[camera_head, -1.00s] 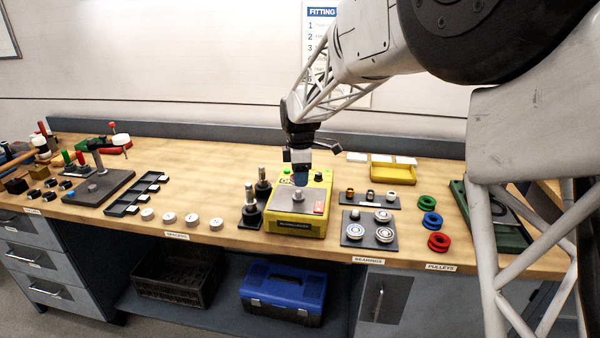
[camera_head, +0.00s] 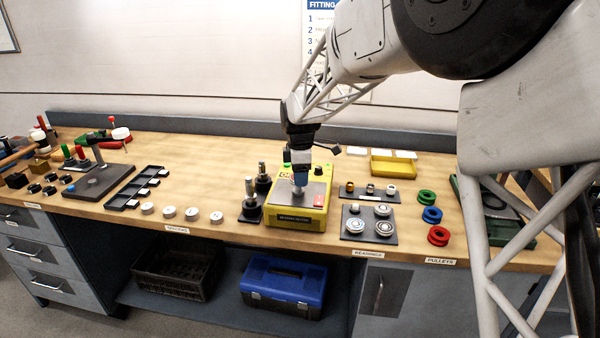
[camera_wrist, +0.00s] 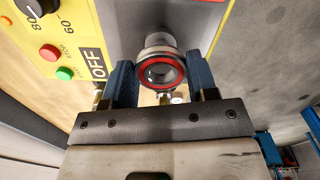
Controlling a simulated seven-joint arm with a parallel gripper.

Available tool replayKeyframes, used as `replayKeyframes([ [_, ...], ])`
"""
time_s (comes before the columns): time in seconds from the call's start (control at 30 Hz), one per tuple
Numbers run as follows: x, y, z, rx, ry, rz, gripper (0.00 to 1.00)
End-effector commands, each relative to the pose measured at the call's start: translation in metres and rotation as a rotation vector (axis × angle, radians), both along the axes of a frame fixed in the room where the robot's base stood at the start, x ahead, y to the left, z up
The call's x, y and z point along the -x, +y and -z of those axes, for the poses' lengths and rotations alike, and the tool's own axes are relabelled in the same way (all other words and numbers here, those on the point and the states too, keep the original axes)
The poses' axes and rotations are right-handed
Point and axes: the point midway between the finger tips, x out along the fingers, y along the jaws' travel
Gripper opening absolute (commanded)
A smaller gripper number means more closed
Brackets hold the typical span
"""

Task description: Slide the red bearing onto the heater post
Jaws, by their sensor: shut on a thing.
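The red bearing, a metal ring with a red face (camera_wrist: 160,88), is between the blue fingers of my gripper (camera_wrist: 158,82) in the wrist view. The gripper is shut on it. In the head view my gripper (camera_head: 300,181) points down over the grey top plate of the yellow heater (camera_head: 313,215). A small grey metal piece shows under the fingertips there; I cannot tell post from bearing. In the wrist view a silver round part (camera_wrist: 160,40) lies directly behind the bearing, likely the heater post. Whether the bearing is around it or only in line with it is unclear.
Black stands with metal posts (camera_head: 250,206) are close on the heater's left. A dark tray with bearings (camera_head: 369,240) is on its right. Red, blue and green pulleys (camera_head: 432,214) lie farther right.

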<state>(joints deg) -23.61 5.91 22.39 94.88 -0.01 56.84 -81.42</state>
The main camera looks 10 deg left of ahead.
Motion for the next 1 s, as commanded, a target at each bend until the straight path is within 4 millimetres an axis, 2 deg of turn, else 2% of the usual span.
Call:
replayKeyframes([
  [1.0, 0.0, 0.0, 0.021, 0.0, 0.0, 0.0, 0.27],
])
